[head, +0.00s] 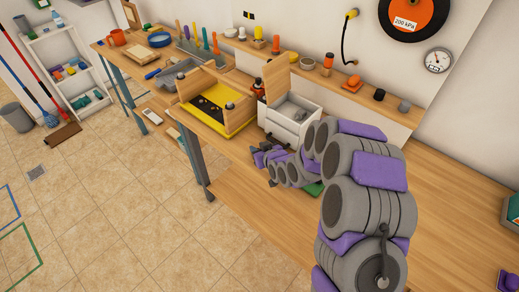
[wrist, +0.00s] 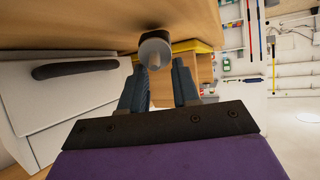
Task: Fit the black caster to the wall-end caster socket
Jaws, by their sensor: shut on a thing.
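My gripper (wrist: 158,72) is shut on a small round piece (wrist: 155,50) with a pale grey face and a darker part behind it. I take it for the caster, but its black colour does not show clearly. In the head view my gripper (head: 262,156) is low over the bench, in front of the white drawer box, and its fingers are hard to make out. I cannot make out the wall-end socket.
The white drawer box (head: 291,122) stands close by and fills the left of the wrist view (wrist: 60,95). A narrow ledge (head: 340,79) along the wall holds small parts.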

